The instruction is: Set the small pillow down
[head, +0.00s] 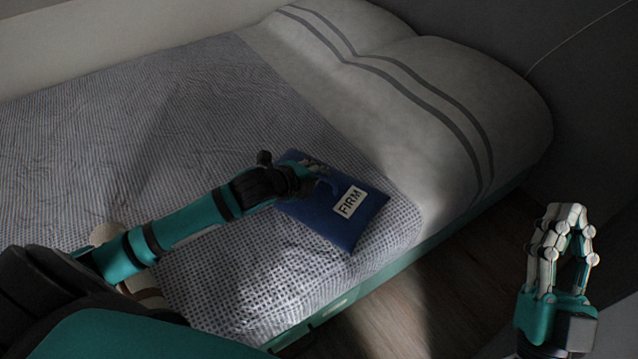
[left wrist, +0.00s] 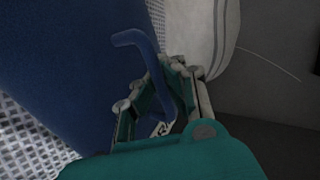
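The small pillow (head: 325,218) is dark blue with a white label reading FIRM. It is at the bed's near side, close to the white pillow end; whether it touches the bed cover I cannot tell. In the left wrist view the small pillow (left wrist: 60,70) fills the left side, and a blue loop stands out from its edge. My left gripper (head: 316,172) is at the pillow's far edge, shut on that loop, which passes between the fingers (left wrist: 172,68). My right gripper (head: 566,210) is shut and empty, beyond the bed's side at the right.
The bed (head: 150,110) has a blue-and-white checked cover, with free room left of the small pillow. Large white pillows with grey stripes (head: 440,90) lie at the head end. The teal bed frame (head: 400,245) borders open wooden floor (head: 420,310). Dark walls stand behind.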

